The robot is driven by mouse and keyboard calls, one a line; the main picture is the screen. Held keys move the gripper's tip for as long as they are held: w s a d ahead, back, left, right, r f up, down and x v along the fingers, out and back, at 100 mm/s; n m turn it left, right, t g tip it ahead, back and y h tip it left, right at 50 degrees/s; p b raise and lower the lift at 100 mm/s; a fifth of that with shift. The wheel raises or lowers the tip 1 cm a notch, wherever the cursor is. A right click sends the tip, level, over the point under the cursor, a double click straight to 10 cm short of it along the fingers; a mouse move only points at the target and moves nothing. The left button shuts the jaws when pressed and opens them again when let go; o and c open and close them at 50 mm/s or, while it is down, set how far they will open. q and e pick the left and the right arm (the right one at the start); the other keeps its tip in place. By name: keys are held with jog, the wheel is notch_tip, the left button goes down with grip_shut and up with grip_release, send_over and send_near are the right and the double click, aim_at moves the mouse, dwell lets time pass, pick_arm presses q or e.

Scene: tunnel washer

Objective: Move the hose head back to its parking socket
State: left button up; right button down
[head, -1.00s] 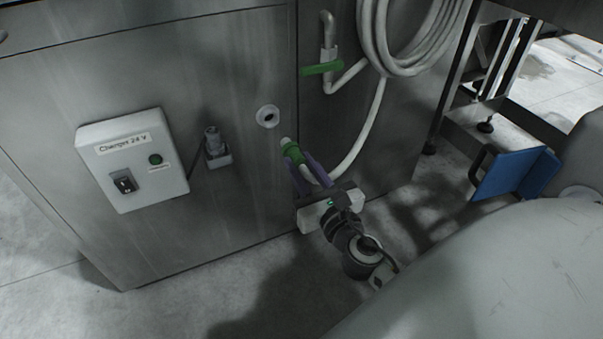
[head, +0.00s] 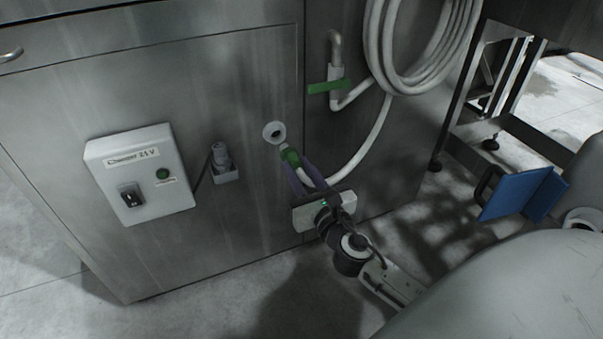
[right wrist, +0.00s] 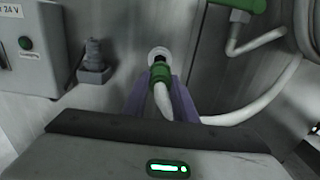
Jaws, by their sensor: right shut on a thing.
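The hose head (head: 290,156) has a green collar, and a white hose runs from it. My right gripper (head: 298,168) is shut on the hose head, with its purple fingers on either side. The parking socket (head: 273,132) is a white ring with a dark hole in the steel panel. In the head view the hose head's tip is just below and right of the socket. In the right wrist view the green hose head (right wrist: 160,74) points at the socket (right wrist: 159,54) and overlaps its lower part. I cannot tell whether the tip has entered the hole. My left gripper is not in view.
A charger box (head: 140,175) and a grey plug in a holder (head: 222,163) are on the panel to the left. A coiled white hose (head: 420,45) and a green-handled valve (head: 328,87) are at upper right. A blue panel (head: 522,194) stands at right.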

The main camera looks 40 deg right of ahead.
aim_at(288, 153)
jog(key=shift+x, duration=1.75)
jog(key=shift+w, duration=0.3)
jog(key=shift+w, duration=0.1)
jog(key=shift+x, duration=0.85)
jog(key=shift+w+d, duration=0.15)
jog(key=shift+w, duration=0.2)
jog(key=c, duration=1.4)
grip_release()
jog(key=shift+o, duration=0.2)
